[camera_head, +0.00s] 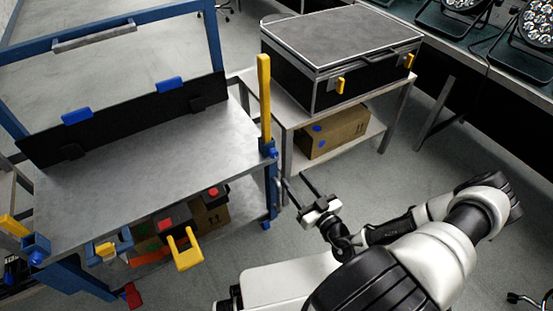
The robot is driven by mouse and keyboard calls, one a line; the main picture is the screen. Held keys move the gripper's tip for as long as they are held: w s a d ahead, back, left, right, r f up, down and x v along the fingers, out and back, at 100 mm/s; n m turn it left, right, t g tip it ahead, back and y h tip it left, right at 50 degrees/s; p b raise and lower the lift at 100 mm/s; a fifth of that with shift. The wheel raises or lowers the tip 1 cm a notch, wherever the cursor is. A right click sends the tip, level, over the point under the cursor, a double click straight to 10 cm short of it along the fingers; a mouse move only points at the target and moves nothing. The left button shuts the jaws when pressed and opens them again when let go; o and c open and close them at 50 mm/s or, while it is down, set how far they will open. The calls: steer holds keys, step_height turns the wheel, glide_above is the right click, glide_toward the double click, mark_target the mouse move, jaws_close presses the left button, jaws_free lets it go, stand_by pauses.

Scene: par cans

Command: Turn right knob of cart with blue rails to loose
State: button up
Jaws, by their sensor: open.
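The cart with blue rails (160,165) fills the left of the view, with a grey top and blue posts. At its front right corner a yellow post (264,95) stands upright in a blue holder, with a small blue knob (273,153) on the holder's right side. Another blue knob (37,258) sits at the front left corner beside a tilted yellow piece (14,225). My gripper (295,178) is open and empty, its two dark fingers pointing up and left. In the picture it is just below and right of the right knob, apart from it.
A black case (340,55) with yellow latches sits on a grey side table (287,110) behind my gripper. A cardboard box (345,130) lies on its lower shelf. A yellow handle (185,250) juts out below the cart top. Par cans (537,25) stand at upper right.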

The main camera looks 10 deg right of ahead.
mark_target(275, 156)
steer(key=b+x, duration=0.1)
steer(key=x, duration=1.1)
steer(key=shift+w+b, duration=0.1)
steer(key=shift+b, duration=0.2)
steer(key=c, duration=1.1)
